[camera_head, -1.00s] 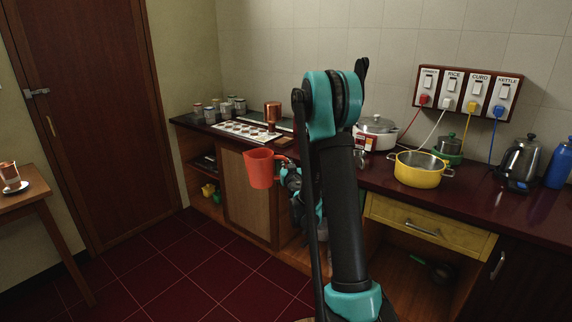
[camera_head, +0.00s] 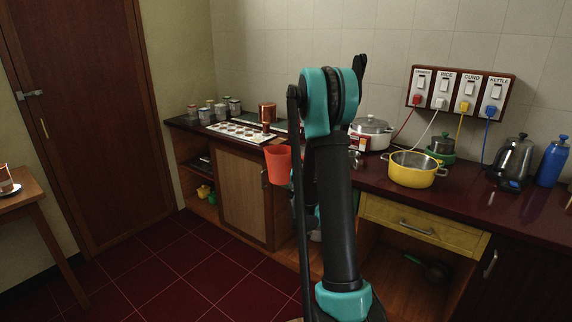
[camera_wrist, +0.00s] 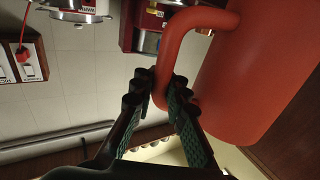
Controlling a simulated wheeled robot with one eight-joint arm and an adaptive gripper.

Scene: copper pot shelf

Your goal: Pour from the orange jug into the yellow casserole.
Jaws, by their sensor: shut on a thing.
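The orange jug (camera_head: 278,165) hangs in the air in front of the counter, left of my arm in the head view. It looks about upright there. In the wrist view my gripper (camera_wrist: 160,92) is shut on the handle of the orange jug (camera_wrist: 255,75). My arm hides the gripper and the handle side of the jug in the head view. The yellow casserole (camera_head: 413,176) stands open on the counter to the right of my arm, well apart from the jug. The jug's contents cannot be seen.
Behind the casserole are a white lidded pot (camera_head: 371,130) and a green-based pot (camera_head: 441,146). A kettle (camera_head: 513,157) and blue bottle (camera_head: 552,162) stand to the right. Cords hang from the switch board (camera_head: 461,92). A copper vessel (camera_head: 267,112) and tray (camera_head: 240,131) are at left.

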